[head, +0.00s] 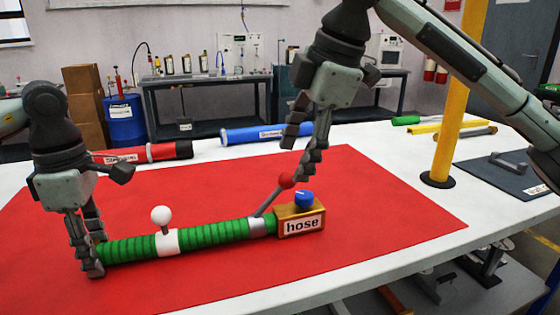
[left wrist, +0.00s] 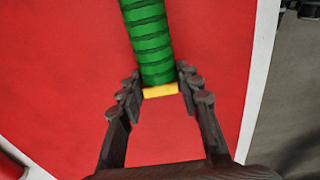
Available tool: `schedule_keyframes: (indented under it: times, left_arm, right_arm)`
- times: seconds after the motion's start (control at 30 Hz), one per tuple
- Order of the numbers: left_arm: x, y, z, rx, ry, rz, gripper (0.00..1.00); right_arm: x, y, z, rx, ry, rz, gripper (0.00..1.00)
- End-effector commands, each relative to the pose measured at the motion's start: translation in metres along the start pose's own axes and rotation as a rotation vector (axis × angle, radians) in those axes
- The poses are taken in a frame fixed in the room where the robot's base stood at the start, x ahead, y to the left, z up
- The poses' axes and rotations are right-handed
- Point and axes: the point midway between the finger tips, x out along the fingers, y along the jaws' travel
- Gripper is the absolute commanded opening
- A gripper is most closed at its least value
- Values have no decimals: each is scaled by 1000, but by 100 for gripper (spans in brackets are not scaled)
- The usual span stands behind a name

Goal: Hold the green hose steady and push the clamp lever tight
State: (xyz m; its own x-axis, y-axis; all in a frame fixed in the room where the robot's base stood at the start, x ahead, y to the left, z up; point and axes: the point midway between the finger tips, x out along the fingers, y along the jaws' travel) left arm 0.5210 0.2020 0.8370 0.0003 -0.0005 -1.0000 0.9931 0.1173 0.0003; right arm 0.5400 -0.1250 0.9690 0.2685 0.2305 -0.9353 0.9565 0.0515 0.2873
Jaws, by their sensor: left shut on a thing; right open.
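The green ribbed hose (head: 205,234) lies on the red mat (head: 375,200), its right end at a wooden block (head: 301,222) labelled "hose" with a blue knob on top. My left gripper (head: 93,262) is shut on the hose's left end; the left wrist view shows its fingers either side of the green hose (left wrist: 152,40), near a yellow end band. A silver clamp band (head: 258,226) sits near the block. Its lever (head: 269,200), tipped with a red ball (head: 286,180), leans up to the right. My right gripper (head: 294,160) is open, just above the red ball; contact is unclear.
A white collar with a white ball knob (head: 161,214) is on the hose. Behind lie a red hose (head: 170,150) and a blue hose (head: 240,134). A yellow post (head: 447,140) stands at right, near a dark mat with a grey handle (head: 512,164).

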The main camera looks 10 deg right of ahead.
Motion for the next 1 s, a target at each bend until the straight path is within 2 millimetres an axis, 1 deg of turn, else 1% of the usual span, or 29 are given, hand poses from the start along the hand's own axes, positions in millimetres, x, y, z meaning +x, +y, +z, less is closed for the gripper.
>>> schedule_keyframes:
  times: [0.23, 0.27, 0.43, 0.47, 0.77, 0.87, 0.97, 1.0]
  left_arm:
    - [1, -1, 0, 1, 0, -5, 0]
    - [1, -1, 0, 1, 0, -5, 35]
    - [1, -1, 0, 1, 0, -3, 56]
    - [1, -1, 0, 1, 0, -3, 58]
    - [-1, 0, 0, 0, 0, -1, 58]
    - [-9, 0, 0, 0, 0, 1, 58]
    - [-26, 1, 1, 0, -2, 2, 58]
    - [-34, 0, 1, 1, -1, 3, 58]
  right_arm:
    - [-2, 0, 0, 0, 0, 0, 59]
    - [-2, 0, 0, 0, 0, 0, 59]
    - [-2, 0, 0, 0, 0, 0, 59]
    - [-2, 0, 0, 0, 0, 0, 59]
    - [-2, 0, 0, 0, 0, 0, 59]
    - [-2, 0, 0, 0, 0, 0, 59]
    - [-2, 0, 0, 0, 0, 0, 59]
    - [-2, 0, 0, 0, 0, 0, 59]
